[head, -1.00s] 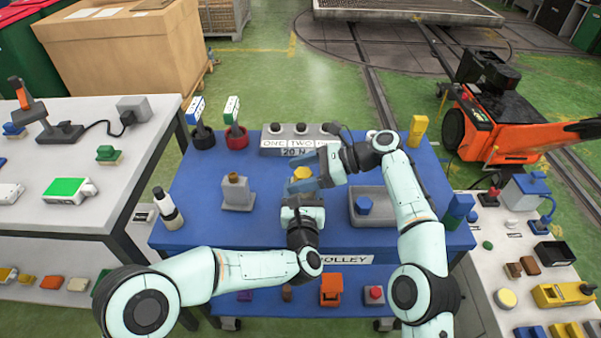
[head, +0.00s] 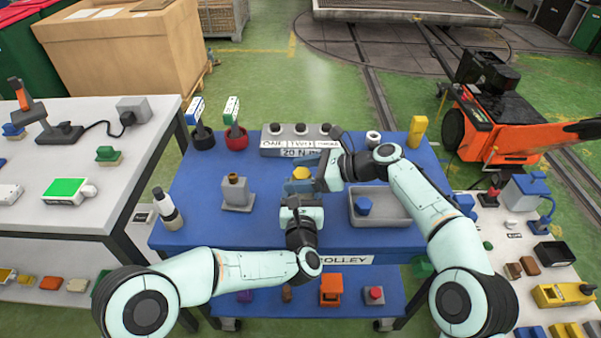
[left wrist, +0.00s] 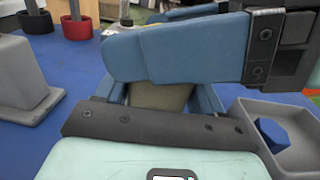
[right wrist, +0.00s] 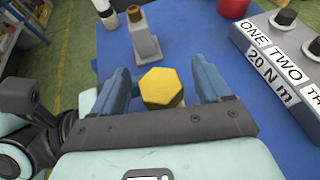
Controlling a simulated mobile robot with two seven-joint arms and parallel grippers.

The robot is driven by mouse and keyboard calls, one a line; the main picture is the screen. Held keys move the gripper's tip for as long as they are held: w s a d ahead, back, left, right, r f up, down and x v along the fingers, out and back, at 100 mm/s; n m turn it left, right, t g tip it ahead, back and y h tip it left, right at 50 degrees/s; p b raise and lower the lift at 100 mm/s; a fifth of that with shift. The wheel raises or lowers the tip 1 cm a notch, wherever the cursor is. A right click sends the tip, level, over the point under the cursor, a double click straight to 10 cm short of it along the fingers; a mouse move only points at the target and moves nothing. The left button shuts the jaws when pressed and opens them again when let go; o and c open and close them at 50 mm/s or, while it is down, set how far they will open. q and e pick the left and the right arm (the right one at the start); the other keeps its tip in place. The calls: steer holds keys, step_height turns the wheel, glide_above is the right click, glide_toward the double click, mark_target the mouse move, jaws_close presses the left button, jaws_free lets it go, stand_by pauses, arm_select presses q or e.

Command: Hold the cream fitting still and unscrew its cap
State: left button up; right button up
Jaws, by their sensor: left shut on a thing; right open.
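The yellow hexagonal cap (head: 301,173) sits on top of the fitting at the middle of the blue trolley top. In the right wrist view the cap (right wrist: 163,88) lies between the two blue fingers of my right gripper (right wrist: 163,85), which is open with a gap on both sides. The cream body of the fitting (left wrist: 160,97) shows in the left wrist view, partly hidden behind a finger. My left gripper (head: 300,190) is shut on this body from the near side. My right gripper (head: 319,172) reaches in from the right in the head view.
A grey post block (head: 237,194) with a brown top stands left of the fitting. A grey tray (head: 388,206) holding a blue piece is to the right. A grey box labelled "20 N m" (head: 297,153) stands behind. A white-and-black bottle (head: 168,210) is at the left edge.

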steer(key=m+t+h, duration=0.1)
steer(key=m+t, duration=0.2)
steer(key=m+t+h, duration=0.2)
steer(key=m+t, duration=0.1)
steer(key=shift+w+m+t+h, duration=0.15)
steer(key=shift+m+t+h, duration=1.15)
steer(key=shift+m+h, duration=0.45)
steer(key=shift+d, duration=0.1)
steer(key=c, duration=1.3)
steer(key=n+g+y, duration=0.4)
steer(key=n, duration=0.1)
steer(key=shift+y, duration=0.35)
steer(key=shift+n+g, duration=0.4)
steer(key=shift+n, duration=0.15)
steer(key=shift+y, duration=0.3)
steer(key=n+g+y, duration=0.1)
steer(key=n+g, duration=0.1)
steer(key=g, duration=0.1)
steer(key=n+g, duration=0.2)
steer(key=n, duration=0.1)
steer(key=shift+g+y, duration=0.4)
steer(key=shift+n+g, duration=0.3)
